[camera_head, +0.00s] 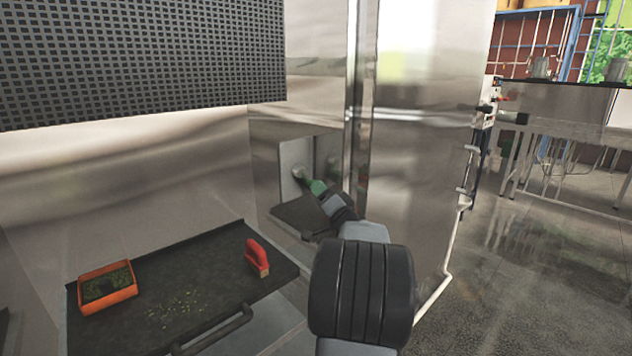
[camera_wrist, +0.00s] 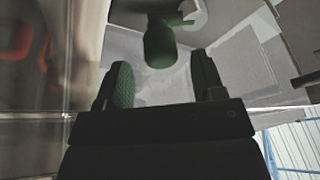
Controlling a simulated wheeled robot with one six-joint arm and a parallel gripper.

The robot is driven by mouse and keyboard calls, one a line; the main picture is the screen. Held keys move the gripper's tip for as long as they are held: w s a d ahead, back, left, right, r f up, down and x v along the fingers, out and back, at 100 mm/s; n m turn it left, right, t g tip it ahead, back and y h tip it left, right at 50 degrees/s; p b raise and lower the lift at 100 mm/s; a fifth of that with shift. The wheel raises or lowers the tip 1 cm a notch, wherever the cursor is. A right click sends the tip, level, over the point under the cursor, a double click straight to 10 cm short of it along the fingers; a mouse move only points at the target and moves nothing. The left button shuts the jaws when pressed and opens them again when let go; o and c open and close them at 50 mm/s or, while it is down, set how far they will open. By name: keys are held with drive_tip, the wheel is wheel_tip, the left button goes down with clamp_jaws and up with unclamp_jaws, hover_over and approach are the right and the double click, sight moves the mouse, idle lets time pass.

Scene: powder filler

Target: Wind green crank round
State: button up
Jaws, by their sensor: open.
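The green crank handle (camera_wrist: 159,46) is in the upper middle of the wrist view, just beyond the fingertips and roughly between them. Its arm leads to a round metal hub, which shows in the head view (camera_head: 298,172) on a plate in the steel wall. My gripper (camera_wrist: 163,85) is open, with its two green-padded fingers apart and nothing between them. In the head view a green part (camera_head: 318,187) shows at the tip of my arm near the hub; my arm hides much of the crank there.
A dark tray (camera_head: 215,290) with a front handle holds an orange box (camera_head: 107,288) of green bits, a red scoop-like piece (camera_head: 257,257) and scattered crumbs. Steel walls enclose the crank closely. A perforated panel (camera_head: 140,60) hangs above. Open floor lies at right.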

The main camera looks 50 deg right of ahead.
sight(310, 181)
drive_tip(key=shift+p+x, duration=0.65)
drive_tip(key=shift+x, duration=1.55)
drive_tip(key=c, duration=0.9)
